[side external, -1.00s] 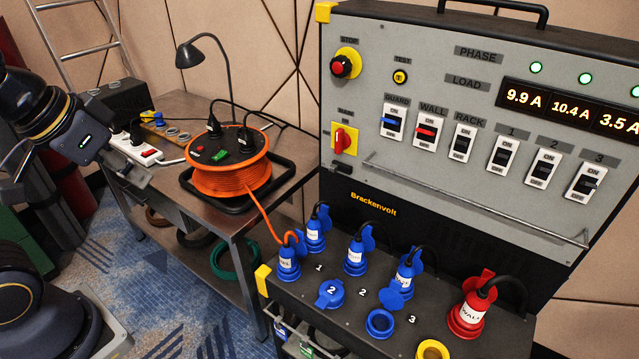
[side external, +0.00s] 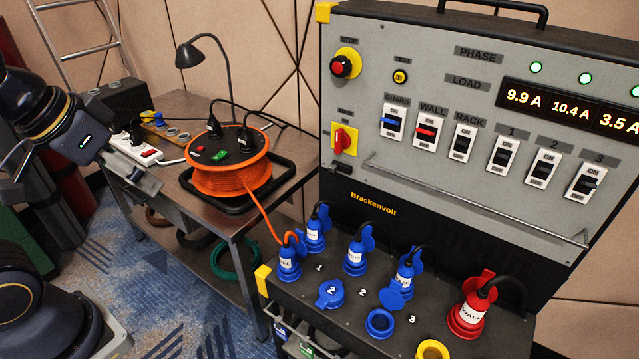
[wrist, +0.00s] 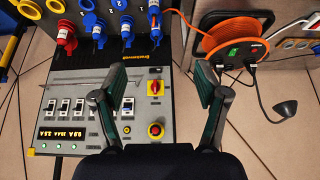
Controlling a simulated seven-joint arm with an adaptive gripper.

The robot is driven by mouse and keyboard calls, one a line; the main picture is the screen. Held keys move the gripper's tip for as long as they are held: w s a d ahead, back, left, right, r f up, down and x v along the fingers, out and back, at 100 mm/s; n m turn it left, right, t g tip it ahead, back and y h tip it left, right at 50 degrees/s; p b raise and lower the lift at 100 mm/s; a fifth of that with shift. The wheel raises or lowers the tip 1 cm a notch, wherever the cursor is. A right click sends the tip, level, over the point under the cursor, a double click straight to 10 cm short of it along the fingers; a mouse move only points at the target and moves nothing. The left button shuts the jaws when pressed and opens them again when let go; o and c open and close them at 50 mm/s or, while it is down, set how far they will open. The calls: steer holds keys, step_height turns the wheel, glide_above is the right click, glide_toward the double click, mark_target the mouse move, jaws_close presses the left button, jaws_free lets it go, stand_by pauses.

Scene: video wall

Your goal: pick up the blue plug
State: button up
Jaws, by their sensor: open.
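Several blue plugs with white labels stand in the socket ledge: the leftmost plug (side external: 289,265), with an orange cord, a plug just behind it (side external: 316,232), a middle plug (side external: 355,255) and a right plug (side external: 407,275). In the wrist view, upside down, a blue plug (wrist: 154,18) with the orange cord shows at the top, and another blue plug (wrist: 97,28) left of it. My gripper (side external: 146,184) is at the left, beside the workbench and well away from the plugs. In the wrist view my gripper (wrist: 156,85) is open and empty, facing the panel.
A red plug (side external: 466,315) stands at the ledge's right. Blue-lidded sockets (side external: 330,293) are in front. The switch panel (side external: 430,185) rises behind, with a horizontal rail (side external: 480,205). An orange cable reel (side external: 230,178), a power strip (side external: 132,151) and a lamp (side external: 188,55) are on the bench (side external: 255,214).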

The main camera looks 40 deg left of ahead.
steer(key=w+r+t, duration=0.2)
steer(key=w+r, duration=0.1)
steer(key=w, duration=0.2)
steer(key=m, duration=0.2)
glide_above(287, 254)
steer(key=s+a, duration=0.3)
step_height(287, 254, down, 17)
steer(key=f+g, duration=0.1)
steer(key=f, duration=0.6)
steer(key=d+f+g, duration=0.1)
steer(key=f, duration=0.7)
steer(key=w+f+g, duration=0.1)
steer(key=f, duration=0.7)
steer(key=shift+w+d+h, duration=0.1)
steer(key=shift+d+h, duration=0.1)
steer(key=shift+h, duration=0.2)
steer(key=shift+w+x, duration=0.15)
steer(key=shift+x, duration=1.35)
steer(key=shift+w+x, duration=0.15)
steer(key=shift+x, duration=1.4)
steer(key=shift+r, duration=0.15)
